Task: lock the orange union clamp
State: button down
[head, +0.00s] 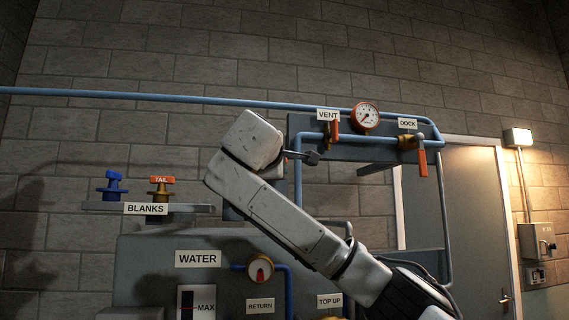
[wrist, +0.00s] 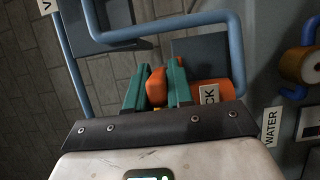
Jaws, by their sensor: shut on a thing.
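In the wrist view, my gripper (wrist: 154,74) has its two green fingers on either side of an upright orange lever (wrist: 156,84) and is shut on it. Just right of the fingers is a larger rounded orange body (wrist: 225,92), which looks like the orange union clamp. A white tag ending in "CK" shows in front of it; the rest of the tag is hidden. How the lever joins the body is hidden by the right finger. In the head view, my white wrist covers the fingers and the clamp.
Blue pipes (wrist: 165,27) run close around the gripper. In the head view, the VENT valve (head: 334,130), a gauge (head: 365,116) and the DOCK valve (head: 422,162) are up to the right. The BLANKS shelf (head: 100,206) is left, and the WATER gauge (head: 260,268) is below.

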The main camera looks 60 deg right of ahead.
jog(key=shift+f, duration=0.15)
jog(key=c, duration=1.1)
grip_release()
jog(key=b+v, duration=0.3)
jog(key=v, duration=0.7)
jog(key=shift+a+b, duration=0.35)
jog(key=shift+a, duration=0.1)
